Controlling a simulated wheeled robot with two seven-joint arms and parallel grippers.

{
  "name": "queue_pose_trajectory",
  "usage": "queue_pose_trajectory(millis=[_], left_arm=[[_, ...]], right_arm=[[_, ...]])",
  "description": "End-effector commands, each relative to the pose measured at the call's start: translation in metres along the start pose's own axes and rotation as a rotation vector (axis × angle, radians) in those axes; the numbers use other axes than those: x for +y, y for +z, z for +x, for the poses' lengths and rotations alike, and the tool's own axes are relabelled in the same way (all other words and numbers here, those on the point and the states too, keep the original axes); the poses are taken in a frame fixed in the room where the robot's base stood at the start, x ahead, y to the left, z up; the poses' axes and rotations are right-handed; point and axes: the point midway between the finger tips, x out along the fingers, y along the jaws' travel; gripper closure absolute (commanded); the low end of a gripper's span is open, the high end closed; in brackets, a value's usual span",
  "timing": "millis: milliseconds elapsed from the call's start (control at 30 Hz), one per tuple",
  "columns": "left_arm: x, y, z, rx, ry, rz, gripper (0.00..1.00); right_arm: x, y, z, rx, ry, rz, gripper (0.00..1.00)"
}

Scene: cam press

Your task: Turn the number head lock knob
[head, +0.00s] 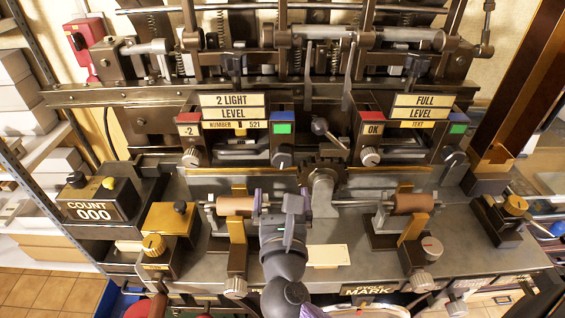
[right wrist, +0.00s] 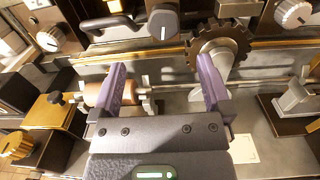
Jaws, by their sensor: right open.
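The number head (head: 233,125) stands at the back left of centre, with a "NUMBER 521" label and "2 LIGHT LEVEL" plates above it. A dark knob with a white mark (head: 283,157) sits at its lower right, and a silver knob (head: 192,156) at its lower left. I cannot read which is the lock knob. The dark knob (right wrist: 163,22) also shows in the right wrist view, beyond and between the fingertips, apart from them. My right gripper (head: 282,197) is open and empty (right wrist: 161,70), over the shaft in front of the head. My left gripper is out of view.
A toothed wheel (right wrist: 218,52) stands close to the right finger. A copper roller (head: 236,205) lies left of the gripper on the shaft. Brass blocks (head: 172,219) and a counter box (head: 95,208) stand at left. A second head (head: 420,125) stands at right.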

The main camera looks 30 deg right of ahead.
Motion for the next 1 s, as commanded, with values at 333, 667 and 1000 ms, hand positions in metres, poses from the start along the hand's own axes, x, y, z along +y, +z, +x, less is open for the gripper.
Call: queue_pose_trajectory(millis=[333, 667, 1000], left_arm=[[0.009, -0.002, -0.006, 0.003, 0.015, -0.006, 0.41], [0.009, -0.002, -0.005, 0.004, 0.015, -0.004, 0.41], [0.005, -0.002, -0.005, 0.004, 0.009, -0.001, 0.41]], right_arm=[[-0.004, -0.004, 0.062, 0.020, -0.020, 0.024, 0.01], [-0.004, -0.006, 0.098, 0.023, -0.019, 0.023, 0.01], [-0.004, -0.006, 0.099, 0.023, -0.018, 0.023, 0.22]])
